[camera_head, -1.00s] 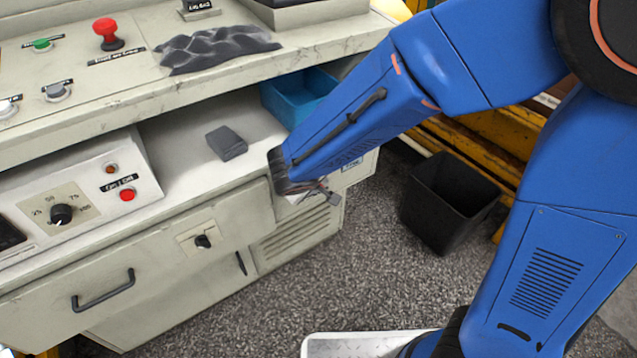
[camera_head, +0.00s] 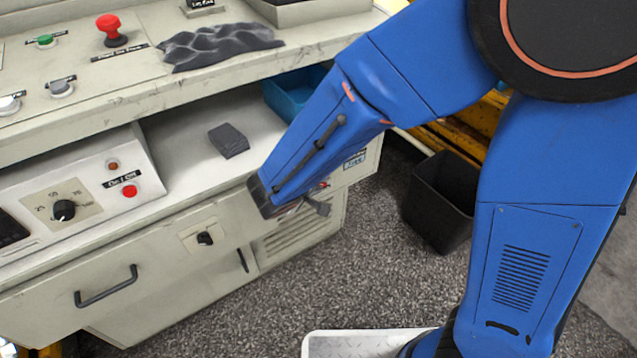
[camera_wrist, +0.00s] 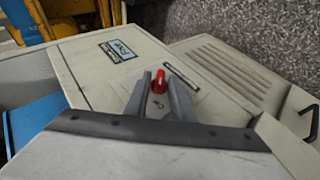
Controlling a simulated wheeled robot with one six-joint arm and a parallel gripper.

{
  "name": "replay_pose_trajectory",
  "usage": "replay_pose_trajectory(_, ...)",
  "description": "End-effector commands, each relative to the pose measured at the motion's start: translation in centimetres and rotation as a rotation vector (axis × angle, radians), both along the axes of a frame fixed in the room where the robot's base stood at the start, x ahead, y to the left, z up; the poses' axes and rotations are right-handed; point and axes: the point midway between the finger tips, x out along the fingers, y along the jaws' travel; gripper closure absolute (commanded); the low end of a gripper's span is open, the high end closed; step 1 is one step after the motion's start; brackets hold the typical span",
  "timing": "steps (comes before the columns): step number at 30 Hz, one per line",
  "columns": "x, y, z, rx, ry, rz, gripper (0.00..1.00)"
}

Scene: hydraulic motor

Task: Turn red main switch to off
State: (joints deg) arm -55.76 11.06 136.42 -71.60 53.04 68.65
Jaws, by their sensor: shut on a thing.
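The red main switch (camera_wrist: 158,82) sits on the pale cabinet side panel in the wrist view. Its red handle stands between the two grey fingers of my gripper (camera_wrist: 159,88), which is shut on it. In the head view my gripper (camera_head: 319,206) is at the cabinet's right end, beside the vented panel. My blue arm hides most of the switch there, and only a small bit of red shows by the fingers.
A blue bin (camera_head: 290,92) stands on the cabinet shelf, with a dark block (camera_head: 228,140) left of it. A black waste bin (camera_head: 441,200) stands on the floor to the right. A drawer handle (camera_head: 106,287) juts out at lower left.

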Motion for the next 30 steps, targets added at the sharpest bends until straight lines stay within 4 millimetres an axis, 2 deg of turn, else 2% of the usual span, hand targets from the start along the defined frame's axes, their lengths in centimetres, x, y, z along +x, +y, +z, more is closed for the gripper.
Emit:
replay_pose_trajectory(14, -0.5, 0.3, 0.4, 0.001, 0.001, 0.002, 0.71)
replay_pose_trajectory(20, -2.5, 1.3, 2.3, 0.003, 0.001, 0.003, 0.71)
replay_pose_trajectory(30, -7.0, 3.5, 6.4, 0.002, 0.000, 0.003, 0.71)
